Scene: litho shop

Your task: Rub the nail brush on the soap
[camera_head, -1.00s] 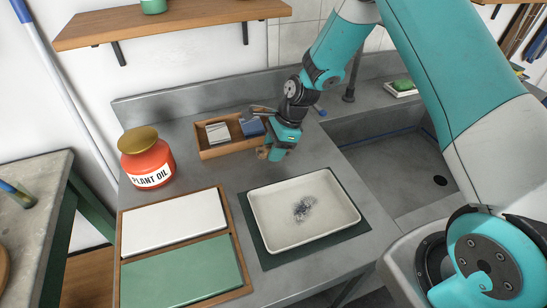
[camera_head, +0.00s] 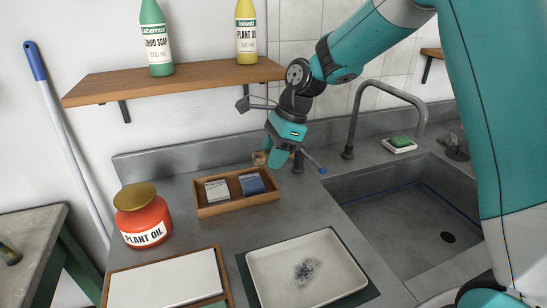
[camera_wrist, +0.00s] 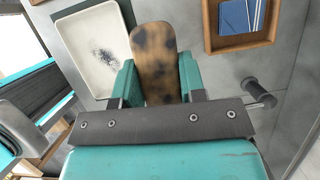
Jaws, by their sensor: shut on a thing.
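The soap (camera_head: 401,140) is a green bar on a white dish (camera_head: 399,149) on the counter behind the sink, right of the tap. My gripper (camera_head: 275,158) is shut on the nail brush (camera_head: 261,158), raised near the back wall, behind and right of the wooden tray, well left of the soap. In the wrist view the brush (camera_wrist: 154,55) is a rounded wooden back with dark smudges, between the teal fingers (camera_wrist: 158,82). Its bristles are hidden there. The soap is not in the wrist view.
The tap (camera_head: 350,120) stands between my gripper and the soap, beside the sink (camera_head: 410,225). A wooden tray (camera_head: 240,206) holds a white and a blue thing. A shelf (camera_head: 180,82) with bottles hangs above left. A red plant oil jar (camera_head: 143,222) and white tray (camera_head: 330,292) stand nearer.

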